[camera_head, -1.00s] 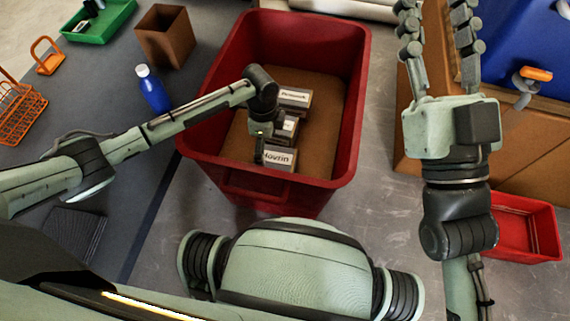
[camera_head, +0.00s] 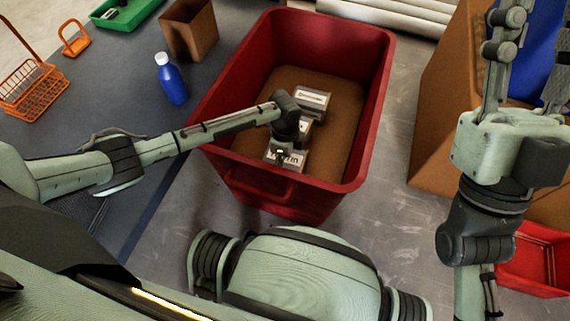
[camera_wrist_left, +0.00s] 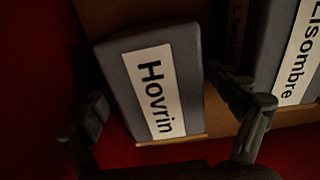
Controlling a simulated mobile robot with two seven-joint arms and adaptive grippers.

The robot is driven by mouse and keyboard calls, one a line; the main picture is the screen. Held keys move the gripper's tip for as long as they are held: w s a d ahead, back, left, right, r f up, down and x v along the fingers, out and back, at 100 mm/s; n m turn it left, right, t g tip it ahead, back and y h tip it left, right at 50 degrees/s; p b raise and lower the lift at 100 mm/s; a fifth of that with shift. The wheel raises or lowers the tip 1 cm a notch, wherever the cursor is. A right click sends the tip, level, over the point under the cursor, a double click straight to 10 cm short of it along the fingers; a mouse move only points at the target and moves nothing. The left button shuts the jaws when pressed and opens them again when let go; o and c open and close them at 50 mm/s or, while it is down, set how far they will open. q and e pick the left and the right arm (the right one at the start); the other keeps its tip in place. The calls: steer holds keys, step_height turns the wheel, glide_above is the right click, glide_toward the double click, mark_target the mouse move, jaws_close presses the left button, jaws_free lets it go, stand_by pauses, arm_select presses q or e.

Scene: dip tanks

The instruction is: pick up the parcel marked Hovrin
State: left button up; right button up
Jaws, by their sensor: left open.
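The Hovrin parcel (camera_wrist_left: 155,80) is a grey box with a white label, lying in the red bin (camera_head: 210,125). In the left wrist view it lies between the spread fingers of my left gripper (camera_wrist_left: 170,125), apart from them as far as I can tell. In the head view my left gripper (camera_head: 284,150) reaches down into the bin and partly hides the Hovrin parcel (camera_head: 292,160). The Lisombre parcel (camera_wrist_left: 297,50) is beside it, close to the right finger. My right gripper (camera_head: 530,50) is empty, fingers apart, outside the bin on the right.
Another labelled parcel (camera_head: 313,97) lies farther back in the bin. The bin's walls stand close around my left arm. A blue bottle (camera_head: 172,80), a brown box (camera_head: 190,30) and an orange basket (camera_head: 32,90) stand on the left. A red tray (camera_head: 535,255) is at right.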

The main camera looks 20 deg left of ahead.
arm_select(q)
steer(key=c, duration=1.5)
